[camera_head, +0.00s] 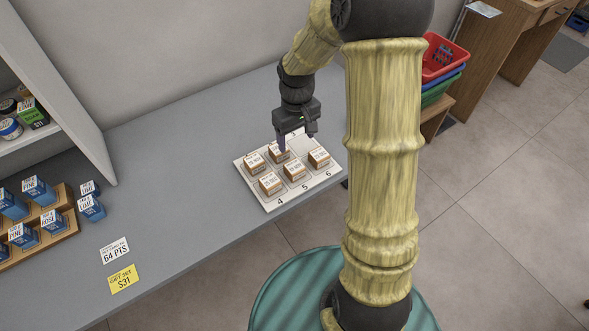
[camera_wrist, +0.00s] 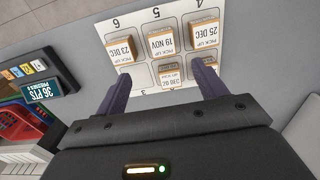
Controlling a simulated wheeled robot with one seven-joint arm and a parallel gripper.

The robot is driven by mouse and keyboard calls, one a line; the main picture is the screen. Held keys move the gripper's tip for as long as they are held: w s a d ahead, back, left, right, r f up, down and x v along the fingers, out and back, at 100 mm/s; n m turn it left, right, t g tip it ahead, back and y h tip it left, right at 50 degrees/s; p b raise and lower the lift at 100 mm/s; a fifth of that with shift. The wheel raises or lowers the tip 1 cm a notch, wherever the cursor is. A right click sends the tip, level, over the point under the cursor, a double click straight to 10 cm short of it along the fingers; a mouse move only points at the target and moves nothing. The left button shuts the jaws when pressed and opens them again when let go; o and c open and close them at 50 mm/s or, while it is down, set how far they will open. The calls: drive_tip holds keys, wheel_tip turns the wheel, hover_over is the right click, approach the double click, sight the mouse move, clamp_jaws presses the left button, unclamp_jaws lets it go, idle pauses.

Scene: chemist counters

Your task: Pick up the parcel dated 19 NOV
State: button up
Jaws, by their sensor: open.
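The parcel dated 19 NOV (camera_wrist: 160,41) is a small brown box with a white label. It sits in cell 5 of a white numbered board (camera_wrist: 143,20); in the head view this front middle parcel (camera_head: 294,170) has a label too small to read. My gripper (camera_wrist: 160,74) is open and empty, its purple fingers apart. In the head view, my gripper (camera_head: 296,141) is over the board's back row, behind the 19 NOV parcel. The 23 DEC parcel (camera_wrist: 121,48) is in cell 6 and the 25 DEC parcel (camera_wrist: 205,34) in cell 4.
A back-row parcel (camera_wrist: 170,74) is near my fingers, its date partly unclear; another is partly hidden by a finger. Cell 3 is empty. Blue boxes on a wooden rack (camera_head: 68,230) and price cards (camera_head: 115,250) are left. The counter (camera_head: 180,190) between is clear.

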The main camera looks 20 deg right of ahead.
sight(294, 166)
wheel_tip(294, 166, down, 9)
drive_tip(key=shift+r, duration=0.2)
drive_tip(key=shift+f, duration=0.1)
drive_tip(key=f, duration=0.3)
drive_tip(key=f+p, duration=0.1)
drive_tip(key=f, duration=0.1)
drive_tip(key=shift+w+a, duration=0.1)
drive_tip(key=shift+a, duration=0.15)
idle(0.5)
drive_tip(key=c, duration=1.1)
